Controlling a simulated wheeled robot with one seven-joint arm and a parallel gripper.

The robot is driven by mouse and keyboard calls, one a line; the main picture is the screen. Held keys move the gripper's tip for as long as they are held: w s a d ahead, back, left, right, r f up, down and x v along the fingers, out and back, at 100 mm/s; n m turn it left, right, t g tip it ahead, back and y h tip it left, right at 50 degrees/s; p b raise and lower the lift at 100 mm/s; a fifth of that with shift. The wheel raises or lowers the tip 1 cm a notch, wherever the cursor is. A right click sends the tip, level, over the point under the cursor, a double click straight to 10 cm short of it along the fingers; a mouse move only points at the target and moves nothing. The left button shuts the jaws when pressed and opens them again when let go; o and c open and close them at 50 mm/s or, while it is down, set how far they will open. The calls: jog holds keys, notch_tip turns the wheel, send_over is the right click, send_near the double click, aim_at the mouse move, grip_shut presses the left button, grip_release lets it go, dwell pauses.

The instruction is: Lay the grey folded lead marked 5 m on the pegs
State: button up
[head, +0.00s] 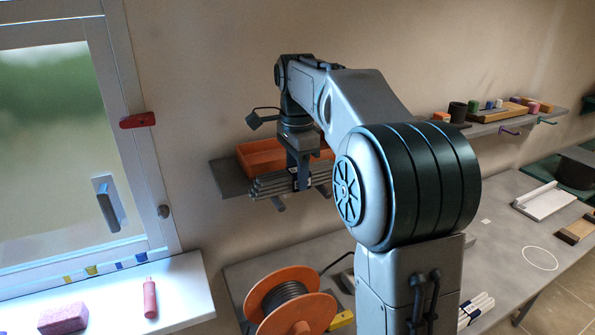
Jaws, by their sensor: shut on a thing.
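My gripper (301,179) is shut on a grey folded lead (268,187), a flat bundle of several parallel strands with a dark band at the jaws. The lead is level, in front of the left wall shelf (232,178). Its mark is too small to read. Two short grey stubs (278,204) stick out below the shelf, beneath the lead; I cannot tell whether these are pegs or brackets, or whether the lead touches anything. Another pale folded bundle (475,308) lies on the bench at the lower right, partly behind my arm.
An orange tray (262,157) sits on the left shelf, close behind my gripper. An orange cable reel (290,303) stands on the bench below. The right shelf (485,128) holds several small items, with purple and green hooks at its front. A window is at left.

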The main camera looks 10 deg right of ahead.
jog(key=shift+f, duration=0.35)
jog(key=o, duration=1.2)
jog(key=shift+o, duration=0.2)
notch_tip(320, 180, up, 14)
jog(key=p, duration=0.1)
jog(key=shift+f, duration=0.15)
jog(key=s+f+n+t+b, duration=0.2)
jog(key=s+f+n, duration=1.3)
jog(key=s+f, duration=1)
jog(key=shift+d+n+t, duration=0.15)
jog(key=shift+n+t, duration=0.25)
jog(key=shift+t, duration=0.5)
